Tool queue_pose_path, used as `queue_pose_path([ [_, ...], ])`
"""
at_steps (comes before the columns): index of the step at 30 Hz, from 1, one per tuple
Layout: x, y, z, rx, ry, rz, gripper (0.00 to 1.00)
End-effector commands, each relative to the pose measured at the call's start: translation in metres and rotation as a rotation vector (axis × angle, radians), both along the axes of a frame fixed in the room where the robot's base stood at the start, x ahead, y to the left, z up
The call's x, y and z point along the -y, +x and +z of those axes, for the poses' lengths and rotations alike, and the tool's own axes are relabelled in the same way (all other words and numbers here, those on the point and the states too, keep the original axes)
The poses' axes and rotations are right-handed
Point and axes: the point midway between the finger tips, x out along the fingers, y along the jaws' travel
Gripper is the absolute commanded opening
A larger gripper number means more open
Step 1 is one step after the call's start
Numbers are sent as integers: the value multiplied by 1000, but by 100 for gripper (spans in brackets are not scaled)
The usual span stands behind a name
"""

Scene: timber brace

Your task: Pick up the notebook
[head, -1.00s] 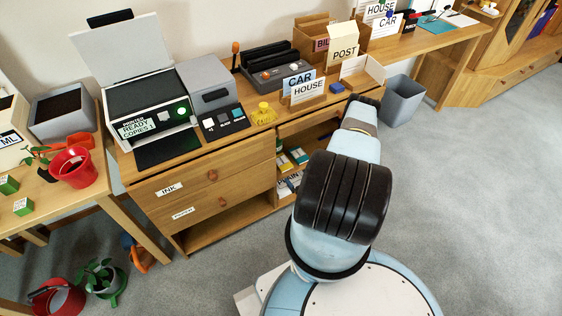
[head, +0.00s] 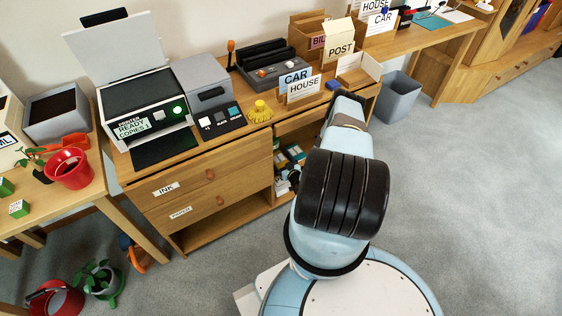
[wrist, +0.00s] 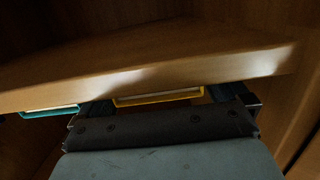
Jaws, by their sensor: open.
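In the wrist view my gripper (wrist: 162,104) is open, its two dark fingers reaching under the edge of a wooden board. A flat thing with a yellow edge and pale pages or filling (wrist: 158,97) shows between the fingers, partly hidden by the board and the gripper. I cannot tell whether it is the notebook, or whether the fingers touch it. A similar flat thing with a teal edge (wrist: 50,112) lies to the left, outside the fingers. In the head view my arm hides most of the gripper, and small items (head: 294,153) show in the cabinet's open shelf.
The wooden board (wrist: 150,68) is close above the fingers. The cabinet top holds a printer (head: 145,105), a yellow object (head: 260,112), and CAR and HOUSE signs (head: 303,88). A grey bin (head: 399,97) stands to the right. The floor at right is clear.

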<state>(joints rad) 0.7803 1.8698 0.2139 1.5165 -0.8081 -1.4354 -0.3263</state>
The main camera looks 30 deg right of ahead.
Motion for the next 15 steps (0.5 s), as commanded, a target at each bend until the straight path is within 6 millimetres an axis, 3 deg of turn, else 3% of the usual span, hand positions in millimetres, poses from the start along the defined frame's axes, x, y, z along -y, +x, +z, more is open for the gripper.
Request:
queue_pose_path([
  [8,0,6,-1,0,0,-1,100],
  [15,0,6,-1,0,0,-1,78],
])
